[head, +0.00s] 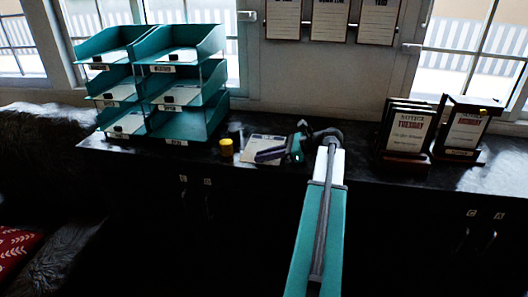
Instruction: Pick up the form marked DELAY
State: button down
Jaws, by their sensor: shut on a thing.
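A pale form (256,142) with dark print shows on the dark counter, right of the letter trays. Its heading is too small to read, so I cannot tell whether it says DELAY. My gripper (268,155) is at the form, with its fingers pointing left and covering part of it. It is shut on the form; the exact grip is hard to see. I cannot tell whether the form is lifted off the counter.
Teal stacked trays (190,120) with labels and papers stand at the left. A small yellow-topped object (227,147) is beside the form. Notice stands reading TUESDAY (408,133) are at the right. Several sheets (329,18) hang on the wall. Dark cabinets are below.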

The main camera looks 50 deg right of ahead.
jog(key=shift+r, duration=0.15)
jog(key=shift+r+b, duration=0.7)
jog(key=shift+r, duration=0.9)
jog(key=s+a+r+b, duration=0.1)
jog(key=s+a+b, duration=0.2)
jog(key=s+a, duration=0.7)
jog(key=shift+s+a+r, duration=0.25)
jog(key=shift+s+a, duration=0.15)
jog(key=shift+s, duration=0.45)
